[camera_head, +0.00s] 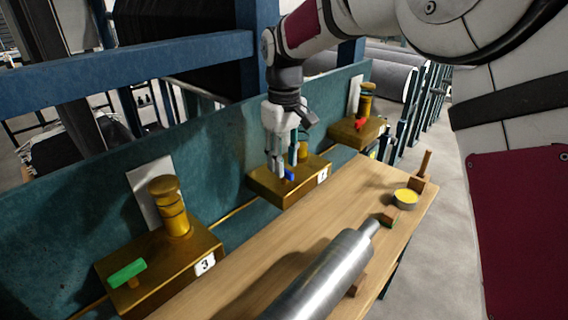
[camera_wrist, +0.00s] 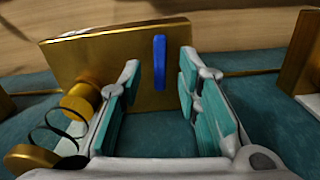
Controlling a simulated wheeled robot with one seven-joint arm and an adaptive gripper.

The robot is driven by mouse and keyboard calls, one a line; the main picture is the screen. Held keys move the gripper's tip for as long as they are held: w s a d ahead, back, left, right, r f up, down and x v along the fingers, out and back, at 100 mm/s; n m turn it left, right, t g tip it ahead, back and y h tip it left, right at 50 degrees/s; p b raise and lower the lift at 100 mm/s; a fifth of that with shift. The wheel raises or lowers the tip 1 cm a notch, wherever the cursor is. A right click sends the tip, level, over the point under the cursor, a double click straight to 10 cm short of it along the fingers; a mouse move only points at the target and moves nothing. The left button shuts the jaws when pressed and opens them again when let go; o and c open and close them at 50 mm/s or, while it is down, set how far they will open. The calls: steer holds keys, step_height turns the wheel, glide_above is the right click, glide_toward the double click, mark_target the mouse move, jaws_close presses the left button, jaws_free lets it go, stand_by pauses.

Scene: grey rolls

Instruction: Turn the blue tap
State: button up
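The blue tap handle (camera_head: 289,174) sits on the middle brass block (camera_head: 265,183), below my gripper (camera_head: 285,160). In the wrist view the blue handle (camera_wrist: 159,62) is a narrow upright bar in front of the brass block (camera_wrist: 105,55). My gripper (camera_wrist: 160,68) is open, with its teal-padded fingers on either side of the bar. The bar appears nearer the right finger, with a gap visible on both sides. I cannot tell whether the fingertips reach down to its depth. The block's brass post (camera_wrist: 80,102) shows left of the left finger.
A brass block with a green handle (camera_head: 127,273) and tag 3 stands at the left. Another with a red handle (camera_head: 361,124) stands at the back right. The wooden bench (camera_head: 270,275) bears a metal roller (camera_head: 325,280) and a yellow-filled tin (camera_head: 405,198). A teal wall (camera_head: 100,190) runs behind.

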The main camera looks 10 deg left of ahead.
step_height(320, 180, up, 10)
steer(key=shift+r, duration=0.25)
stand_by(0.3)
